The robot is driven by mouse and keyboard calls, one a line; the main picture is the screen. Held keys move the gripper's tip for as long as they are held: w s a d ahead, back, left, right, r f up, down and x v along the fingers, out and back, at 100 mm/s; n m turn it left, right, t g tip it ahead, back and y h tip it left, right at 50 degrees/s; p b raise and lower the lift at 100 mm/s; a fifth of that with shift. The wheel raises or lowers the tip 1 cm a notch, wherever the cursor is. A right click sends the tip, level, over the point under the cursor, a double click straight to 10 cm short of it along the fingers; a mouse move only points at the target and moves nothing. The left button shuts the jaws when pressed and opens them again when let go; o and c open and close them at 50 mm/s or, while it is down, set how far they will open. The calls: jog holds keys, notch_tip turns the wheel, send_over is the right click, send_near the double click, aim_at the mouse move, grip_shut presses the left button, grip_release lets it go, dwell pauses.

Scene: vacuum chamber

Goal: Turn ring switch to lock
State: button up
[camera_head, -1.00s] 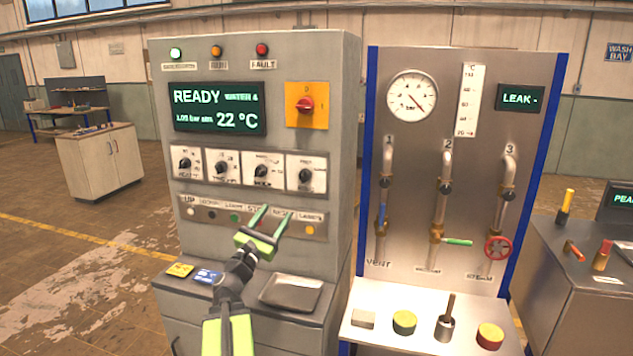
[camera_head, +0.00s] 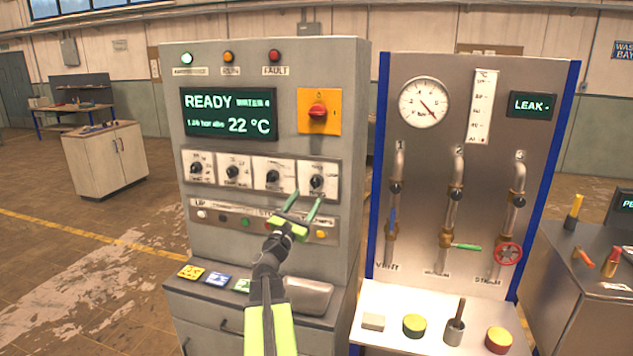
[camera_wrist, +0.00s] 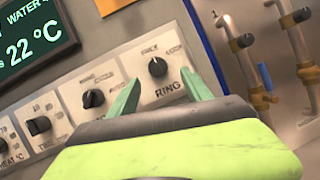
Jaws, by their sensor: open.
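The ring switch is a black rotary knob (camera_head: 317,182) on the rightmost white plate of the row of switches on the grey cabinet. I cannot tell how far the tips are from the panel. The small position words around the knob are too blurred to read.
Several similar knobs, such as the neighbouring one (camera_head: 273,176), line up to the left. A button row (camera_head: 262,222) lies below and a red switch on a yellow plate (camera_head: 318,112) above. A pipe panel (camera_head: 425,200) stands right. A metal tray (camera_head: 309,296) sits on the ledge.

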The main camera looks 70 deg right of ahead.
aim_at(313, 186)
jog(key=x, duration=0.2)
jog(key=p+x, duration=0.1)
jog(key=x, duration=0.1)
jog(key=p+x, duration=0.1)
jog(key=x, duration=0.2)
jog(key=shift+w, duration=0.3)
grip_shut()
jog(key=shift+d+r, duration=0.1)
jog(key=shift+d, duration=0.05)
